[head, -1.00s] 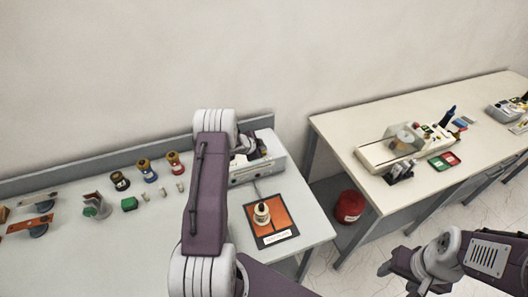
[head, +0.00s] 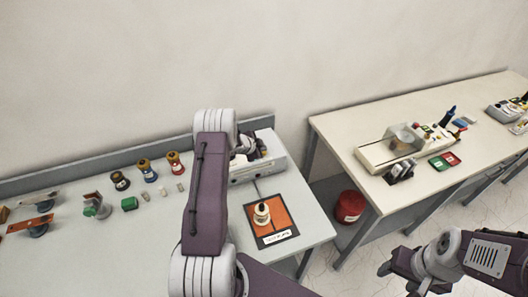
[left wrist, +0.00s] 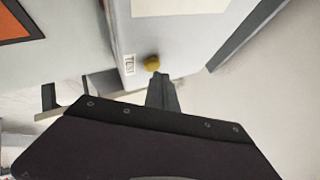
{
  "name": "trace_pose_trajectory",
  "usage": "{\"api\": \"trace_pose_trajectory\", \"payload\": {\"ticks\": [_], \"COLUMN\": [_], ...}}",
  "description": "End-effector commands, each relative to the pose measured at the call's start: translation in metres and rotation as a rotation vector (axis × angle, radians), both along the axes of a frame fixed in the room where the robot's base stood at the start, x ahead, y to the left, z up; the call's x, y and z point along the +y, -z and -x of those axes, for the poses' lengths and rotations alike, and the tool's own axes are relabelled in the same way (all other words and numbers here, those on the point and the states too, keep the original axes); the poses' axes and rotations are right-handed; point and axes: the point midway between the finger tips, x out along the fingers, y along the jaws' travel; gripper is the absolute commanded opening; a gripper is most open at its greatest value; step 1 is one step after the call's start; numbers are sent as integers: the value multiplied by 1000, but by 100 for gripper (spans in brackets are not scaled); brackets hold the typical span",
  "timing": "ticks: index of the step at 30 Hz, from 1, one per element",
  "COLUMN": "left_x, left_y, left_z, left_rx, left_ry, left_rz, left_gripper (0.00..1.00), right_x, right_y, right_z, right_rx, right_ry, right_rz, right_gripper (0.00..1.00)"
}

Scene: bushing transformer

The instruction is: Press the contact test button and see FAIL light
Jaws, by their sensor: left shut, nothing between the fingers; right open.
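The grey test box (head: 270,158) stands at the back right of the left bench, partly hidden behind my left arm. In the left wrist view its pale face (left wrist: 185,40) carries a round yellow button (left wrist: 151,62) beside a label reading TEST (left wrist: 129,65). My left gripper (head: 256,147) is shut and empty over the box. In the left wrist view its fingertips (left wrist: 157,77) are just short of or at the yellow button; contact cannot be told. No lit FAIL light is visible. My right gripper (head: 400,275) is open, low at the right, away from the benches.
An orange pad (head: 286,217) with a cream and dark bushing (head: 262,214) lies in front of the box. Several small parts stand along the left bench. A second bench (head: 345,128) holds a fixture, and a red bin (head: 349,206) stands between.

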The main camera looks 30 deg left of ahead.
Motion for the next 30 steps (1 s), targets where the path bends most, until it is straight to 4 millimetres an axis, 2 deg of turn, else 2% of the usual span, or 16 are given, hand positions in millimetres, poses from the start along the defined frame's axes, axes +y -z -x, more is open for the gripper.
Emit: {"api": "trace_pose_trajectory", "payload": {"ticks": [8,17,23,30], "left_x": [0,0,0,0], "left_y": [10,8,-1,0], "left_z": [0,0,0,0], "left_rx": [0,1,1,0], "left_ry": [0,0,0,0], "left_rz": [0,0,0,0], "left_gripper": [0,0,0,0], "right_x": [0,0,0,0], "right_y": [8,6,-5,-3], "right_z": [0,0,0,0], "right_rx": [0,0,0,0], "right_ry": [0,0,0,0], "right_rz": [0,0,0,0], "right_gripper": [57,57,57,57]}}
